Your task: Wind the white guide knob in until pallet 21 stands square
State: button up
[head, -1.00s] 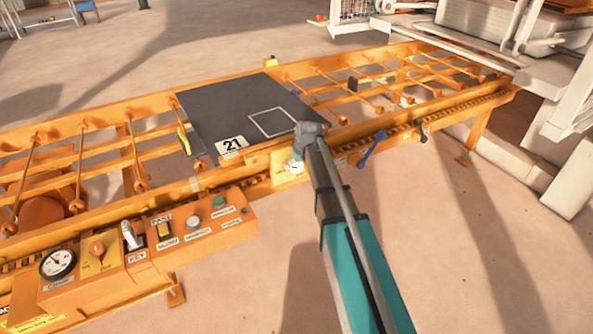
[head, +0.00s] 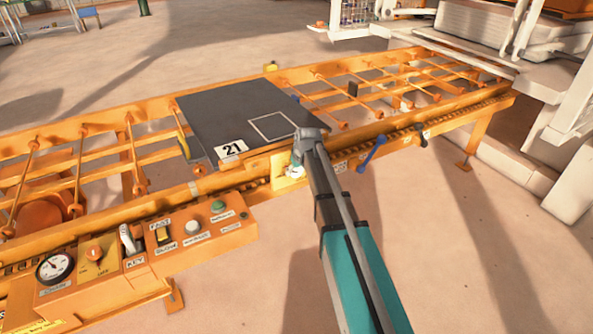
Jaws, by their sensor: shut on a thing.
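Pallet 21 (head: 215,115) is a dark grey plate with a white "21" label and a white outlined square, lying flat on the orange roller conveyor. The white guide knob (head: 296,172) is at the conveyor's near side, just below the pallet's front edge, and is partly hidden. My gripper (head: 298,158) is shut on the knob, its fingers mostly hidden by the grey wrist. My arm reaches up from the bottom right.
A control box (head: 228,238) with a gauge, key, switches and buttons is at the lower left. A blue lever (head: 372,153) and a dark lever (head: 421,138) stick out right of my wrist. White machinery (head: 490,40) stands at the conveyor's far right end. The floor at the lower right is clear.

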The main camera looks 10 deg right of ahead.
jog(key=shift+d, duration=0.1)
jog(key=shift+y, duration=0.9)
jog(key=shift+m+g+y+b, duration=0.3)
jog(key=shift+g+y+b, duration=0.1)
jog(key=shift+y, duration=0.1)
jog(key=o, duration=1)
jog(key=shift+h, duration=0.4)
